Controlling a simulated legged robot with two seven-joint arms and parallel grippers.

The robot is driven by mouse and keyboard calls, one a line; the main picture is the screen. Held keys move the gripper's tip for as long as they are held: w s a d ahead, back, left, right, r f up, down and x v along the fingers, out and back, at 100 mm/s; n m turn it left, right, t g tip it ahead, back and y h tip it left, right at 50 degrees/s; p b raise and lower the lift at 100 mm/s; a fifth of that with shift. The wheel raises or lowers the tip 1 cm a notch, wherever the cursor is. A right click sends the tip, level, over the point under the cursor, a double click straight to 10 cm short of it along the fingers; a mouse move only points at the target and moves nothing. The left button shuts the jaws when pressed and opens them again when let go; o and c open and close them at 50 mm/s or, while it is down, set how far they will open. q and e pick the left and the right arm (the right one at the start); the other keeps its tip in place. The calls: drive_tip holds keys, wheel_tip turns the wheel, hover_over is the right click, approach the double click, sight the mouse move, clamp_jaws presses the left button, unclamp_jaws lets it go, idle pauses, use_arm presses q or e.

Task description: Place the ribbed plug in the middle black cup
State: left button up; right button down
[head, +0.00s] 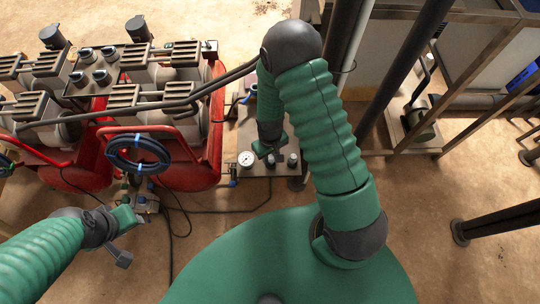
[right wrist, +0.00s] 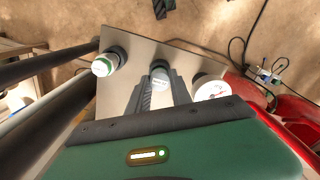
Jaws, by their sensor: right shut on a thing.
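The metal plate (right wrist: 135,55) carries a row of three dark cups. My right gripper (right wrist: 160,90) is over the middle of this row, its two dark fingers shut on a small plug with a pale grey top (right wrist: 160,80). The black rim of the middle cup (right wrist: 160,66) shows just behind the plug; I cannot tell if the plug is inside it or above it. Ribs on the plug are too small to see. In the head view my right gripper (head: 268,152) is over the plate. My left gripper (head: 121,240) is over the floor at the left, apart from the plate.
A white-faced gauge (right wrist: 212,90) stands in the right cup and a white-and-green fitting (right wrist: 105,63) in the left one. Red machines (head: 200,150) with a coiled blue-black hose (head: 138,153) stand left of the plate. Dark posts (head: 400,75) rise at the right. Cables lie on the floor.

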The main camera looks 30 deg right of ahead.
drive_tip(key=shift+f, duration=0.1)
drive_tip(key=c, duration=1.2)
unclamp_jaws()
drive_tip(key=shift+o, duration=0.2)
drive_tip(key=shift+w+r, duration=0.1)
drive_tip(key=shift+r, duration=0.45)
drive_tip(key=s+a+r+t+p, duration=0.1)
drive_tip(key=s+a+r, duration=0.1)
drive_tip(key=r, duration=0.9)
drive_tip(key=s+a+r+t, duration=0.1)
drive_tip(key=s+a+r, duration=0.1)
drive_tip(key=r, duration=0.9)
drive_tip(key=shift+s+a+t+p, duration=0.15)
drive_tip(key=shift+s+t+p, duration=0.1)
drive_tip(key=shift+t+p, duration=0.1)
